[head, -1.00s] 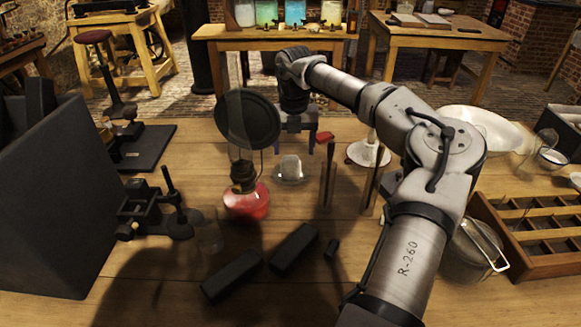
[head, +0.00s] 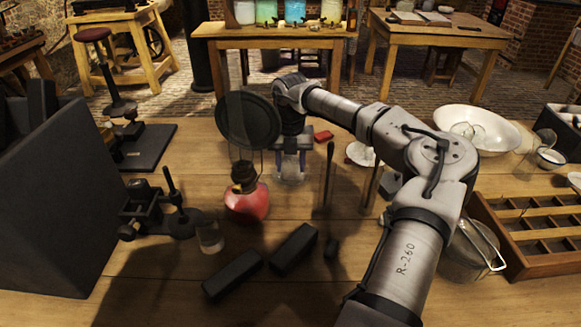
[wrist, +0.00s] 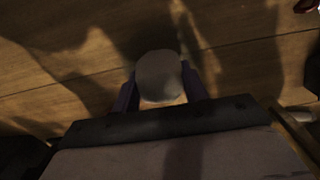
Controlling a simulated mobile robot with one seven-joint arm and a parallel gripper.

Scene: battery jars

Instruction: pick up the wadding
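The wadding (wrist: 158,75) is a pale grey-white rounded lump between the two purple fingers of my gripper (wrist: 160,92) in the wrist view. The fingers lie close along its two sides; whether they press on it I cannot tell. In the head view my gripper (head: 291,167) points down behind the red oil lamp, with the wadding (head: 291,169) low between its fingers. The wadding is at a small clear dish on the wooden table. Its underside is hidden.
The red lamp (head: 247,199) and a dark round disc (head: 248,120) stand just left of my gripper. Dark upright rods (head: 329,175) stand to its right. Two black blocks (head: 294,250) lie in front. A white basin (head: 497,130) and a compartment tray (head: 535,235) are at right.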

